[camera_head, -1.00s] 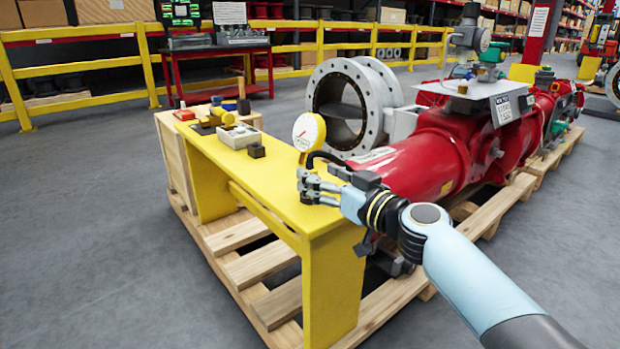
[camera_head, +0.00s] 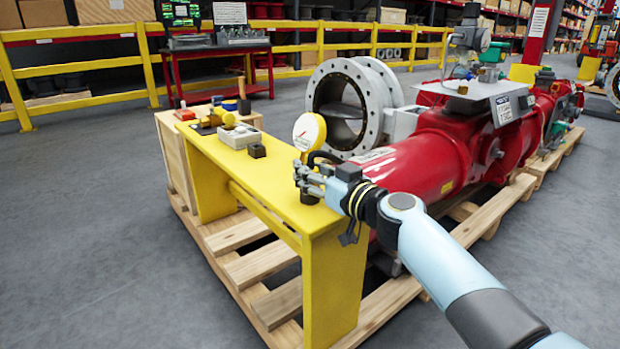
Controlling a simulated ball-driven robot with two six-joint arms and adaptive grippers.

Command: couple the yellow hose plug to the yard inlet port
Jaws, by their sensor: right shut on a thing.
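My right gripper (camera_head: 310,179) is over the near end of the yellow bench (camera_head: 290,214). Its fingers are shut on a small dark thing (camera_head: 309,198), mostly hidden by the fingers, so I cannot tell what it is. A round yellow-rimmed gauge (camera_head: 309,131) stands just behind the gripper, with a black hose (camera_head: 325,156) curving beside it. A small yellow piece (camera_head: 228,118) lies among other items at the bench's far end; I cannot tell whether it is the hose plug. I cannot make out the yard inlet port. My left gripper is out of view.
The red valve actuator (camera_head: 425,150) lies on a wooden pallet (camera_head: 262,268) right behind the bench. A grey parts box (camera_head: 239,137) and a dark block (camera_head: 257,151) sit farther along the bench. The bench top between them and my gripper is clear.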

